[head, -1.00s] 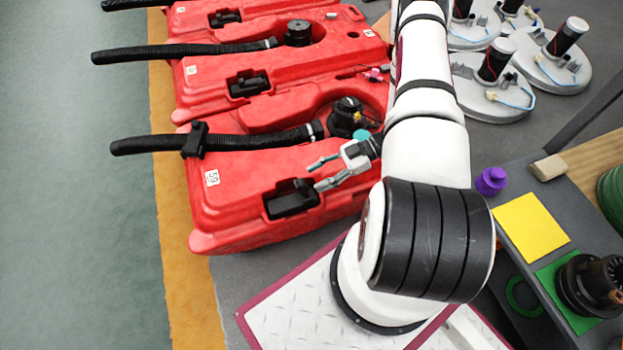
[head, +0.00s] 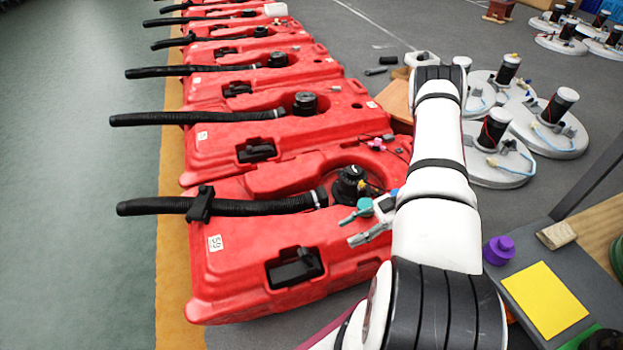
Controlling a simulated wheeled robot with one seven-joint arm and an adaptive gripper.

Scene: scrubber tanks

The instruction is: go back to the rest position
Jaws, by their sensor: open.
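My gripper (head: 357,227) shows in the head view just left of my white arm. Its fingers are spread and point left. Nothing shows between them. It is in front of the nearest red tank (head: 250,245), which carries the label 59, a black hose (head: 260,208) and a black round cap (head: 348,183). The gripper appears just below that cap in the picture. I cannot tell its height above the tank. My arm hides part of the gripper's base and the tank's right edge.
More red tanks (head: 225,150) stand in a row behind, their hoses reaching left over an orange strip. White discs with black motors (head: 500,125) lie on the floor at right. A grey bench holds a purple knob (head: 498,250) and a yellow sheet (head: 545,302). The green floor at left is clear.

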